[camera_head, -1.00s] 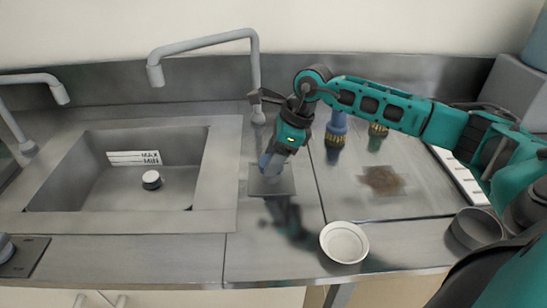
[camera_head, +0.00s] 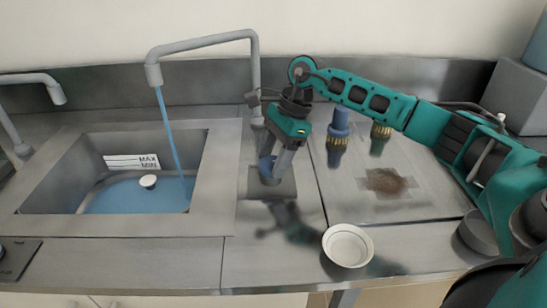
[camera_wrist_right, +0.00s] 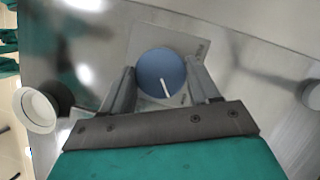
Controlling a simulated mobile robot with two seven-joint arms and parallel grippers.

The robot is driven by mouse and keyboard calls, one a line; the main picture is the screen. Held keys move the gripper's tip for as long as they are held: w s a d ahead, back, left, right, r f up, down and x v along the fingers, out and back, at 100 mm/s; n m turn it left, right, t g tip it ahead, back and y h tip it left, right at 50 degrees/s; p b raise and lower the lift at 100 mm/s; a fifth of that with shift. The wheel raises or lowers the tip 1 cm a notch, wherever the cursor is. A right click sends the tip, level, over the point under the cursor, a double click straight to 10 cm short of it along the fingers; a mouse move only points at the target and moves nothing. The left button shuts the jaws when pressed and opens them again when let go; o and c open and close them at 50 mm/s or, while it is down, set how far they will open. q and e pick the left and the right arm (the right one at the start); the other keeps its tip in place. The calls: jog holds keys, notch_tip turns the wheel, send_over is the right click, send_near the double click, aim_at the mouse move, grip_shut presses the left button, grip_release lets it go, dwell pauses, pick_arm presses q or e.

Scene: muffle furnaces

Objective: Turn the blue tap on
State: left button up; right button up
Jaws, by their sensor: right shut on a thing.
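The blue tap knob (camera_wrist_right: 162,74) is round with a white line, on a square plate right of the sink. It also shows in the head view (camera_head: 266,168), partly hidden by my gripper. My right gripper (camera_head: 274,173) points down with its fingers on either side of the knob and is shut on it. In the wrist view the fingers (camera_wrist_right: 160,88) flank the knob. The spout (camera_head: 154,76) above the sink pours a blue stream of water (camera_head: 171,130). Blue water (camera_head: 125,195) covers the basin floor around a white-topped float (camera_head: 148,181). My left gripper is not in view.
A white bowl (camera_head: 347,245) stands near the counter's front edge, also in the wrist view (camera_wrist_right: 36,109). A second tap (camera_head: 50,90) is at far left. A grey bowl (camera_head: 478,232) sits at right.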

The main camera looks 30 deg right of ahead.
jog(key=o, duration=1.1)
jog(key=shift+c, duration=0.2)
jog(key=v, duration=1.3)
jog(key=shift+p, duration=0.35)
